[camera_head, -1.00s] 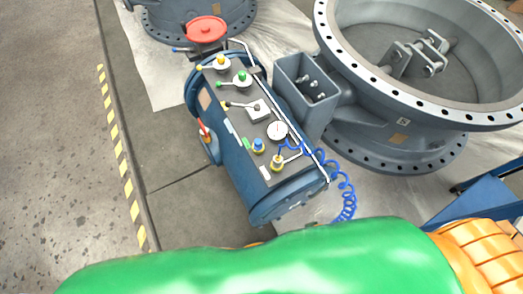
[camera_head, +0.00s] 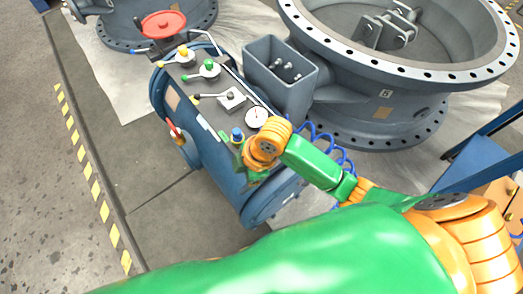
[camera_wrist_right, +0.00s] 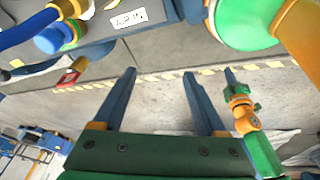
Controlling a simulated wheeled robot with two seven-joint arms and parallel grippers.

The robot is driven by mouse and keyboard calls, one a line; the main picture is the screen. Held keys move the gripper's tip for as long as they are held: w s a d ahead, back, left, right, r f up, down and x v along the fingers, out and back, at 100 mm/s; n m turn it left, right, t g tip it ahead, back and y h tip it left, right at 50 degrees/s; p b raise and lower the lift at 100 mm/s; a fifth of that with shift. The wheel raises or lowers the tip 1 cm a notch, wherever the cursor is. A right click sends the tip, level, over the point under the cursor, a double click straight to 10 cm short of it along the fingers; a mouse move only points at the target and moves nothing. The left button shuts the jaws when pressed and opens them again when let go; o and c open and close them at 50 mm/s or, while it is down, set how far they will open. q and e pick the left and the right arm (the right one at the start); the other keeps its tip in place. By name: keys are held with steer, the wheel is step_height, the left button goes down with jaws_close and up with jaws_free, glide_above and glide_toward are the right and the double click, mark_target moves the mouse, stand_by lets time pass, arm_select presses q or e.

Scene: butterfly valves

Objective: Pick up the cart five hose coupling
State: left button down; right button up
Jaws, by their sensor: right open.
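The cart (camera_head: 210,165) is a blue cylinder with a control panel on top. In the right wrist view, a blue round fitting (camera_wrist_right: 50,40) with a green band sits at upper left by an "AIR IN" label, with a yellow connector (camera_wrist_right: 70,7) and blue hose (camera_wrist_right: 25,30) beside it. I cannot tell which part is the coupling. In the head view my right wrist covers the panel's near end. My right gripper (camera_wrist_right: 160,88) is open, with nothing between its fingers, apart from these fittings. My left gripper is not in view.
Near the cart, a grey box (camera_head: 280,75) adjoins a large grey valve ring (camera_head: 385,105). A red handwheel (camera_head: 162,24) stands behind the cart. A coiled blue hose (camera_head: 340,160) hangs right of the panel. Floor left of the cart is clear, with a yellow striped edge (camera_head: 92,180).

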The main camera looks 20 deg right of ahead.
steer(key=w+d+r+n+h, duration=0.1)
steer(key=w+d+r+n, duration=0.1)
steer(key=n, duration=0.1)
steer(key=w+d+r+n+g+h, duration=0.1)
steer(key=w+d+r+n, duration=0.1)
steer(key=n, duration=0.1)
steer(key=w+d+r+n+h, duration=0.1)
steer(key=w+d+r+n, duration=0.1)
steer(key=w, duration=0.1)
steer(key=shift+d+n+h, duration=0.4)
steer(key=f, duration=0.2)
steer(key=f+b, duration=0.1)
steer(key=f, duration=0.1)
steer(key=d+f, duration=0.1)
steer(key=f, duration=0.1)
steer(key=shift+s+f, duration=0.1)
steer(key=shift+f, duration=0.3)
steer(key=shift+a+r, duration=0.1)
jaws_close()
